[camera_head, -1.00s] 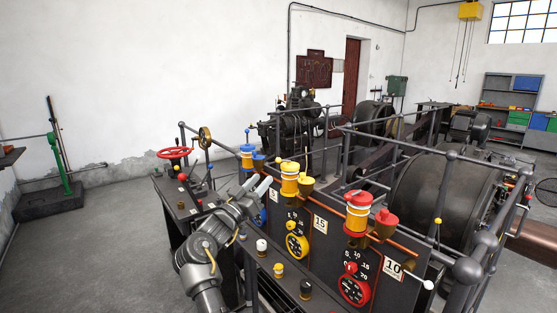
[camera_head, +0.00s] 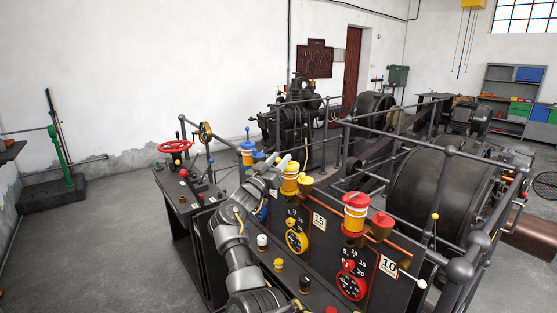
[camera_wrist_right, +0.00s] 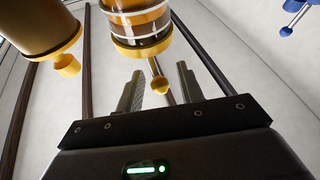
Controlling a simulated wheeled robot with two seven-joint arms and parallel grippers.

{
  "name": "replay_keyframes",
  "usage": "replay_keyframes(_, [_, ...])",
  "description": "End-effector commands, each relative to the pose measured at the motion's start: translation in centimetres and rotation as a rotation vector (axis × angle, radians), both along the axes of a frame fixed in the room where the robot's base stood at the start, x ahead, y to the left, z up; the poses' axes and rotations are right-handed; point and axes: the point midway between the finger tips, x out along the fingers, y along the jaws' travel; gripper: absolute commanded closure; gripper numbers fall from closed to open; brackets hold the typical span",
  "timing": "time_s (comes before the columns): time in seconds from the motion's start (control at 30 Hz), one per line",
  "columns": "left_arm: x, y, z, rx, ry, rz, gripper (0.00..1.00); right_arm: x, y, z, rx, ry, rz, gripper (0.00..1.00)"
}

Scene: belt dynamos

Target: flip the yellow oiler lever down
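The yellow oiler (camera_head: 290,178) stands on the dark control panel; in the right wrist view it shows as a glass body with a yellow ring (camera_wrist_right: 141,46). A yellow ball (camera_wrist_right: 158,88), which looks like its lever's knob, sits close to the ring, between the fingers in the picture. I cannot tell whether the fingers touch it. The lever is not distinct in the head view. My right gripper (camera_head: 278,160) is beside the oiler's upper left; its fingers are apart and nothing is clamped between them (camera_wrist_right: 159,88). My left gripper is out of view.
The blue oiler (camera_head: 247,153) with its upright lever stands behind and left. The red oiler (camera_head: 355,212) stands nearer, to the right. A brass cup with a yellow cap (camera_head: 306,181) is close beside the yellow oiler. Grey railings (camera_head: 400,150) run behind the panel.

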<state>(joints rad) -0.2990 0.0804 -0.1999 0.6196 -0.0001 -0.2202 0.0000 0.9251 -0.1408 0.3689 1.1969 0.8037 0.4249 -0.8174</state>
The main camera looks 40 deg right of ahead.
Motion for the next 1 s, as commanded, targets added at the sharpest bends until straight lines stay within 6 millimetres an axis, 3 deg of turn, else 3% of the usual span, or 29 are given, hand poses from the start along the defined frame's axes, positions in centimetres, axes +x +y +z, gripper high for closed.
replay_keyframes(0.1, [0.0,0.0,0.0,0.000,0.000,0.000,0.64,0.0,0.0,0.0,0.000,0.000,0.000,0.63])
replay_keyframes(0.4, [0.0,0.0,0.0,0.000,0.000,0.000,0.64,0.0,0.0,0.0,-0.001,0.000,0.000,1.00])
replay_keyframes(0.53, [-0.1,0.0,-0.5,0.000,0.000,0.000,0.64,0.0,0.0,-0.3,-0.014,0.002,0.000,1.00])
replay_keyframes(0.8, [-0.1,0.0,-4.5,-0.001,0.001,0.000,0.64,0.0,0.1,-1.7,-0.219,0.004,-0.001,1.00])
replay_keyframes(1.0, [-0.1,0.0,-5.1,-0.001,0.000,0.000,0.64,0.0,0.3,-1.5,-0.289,0.005,0.001,1.00])
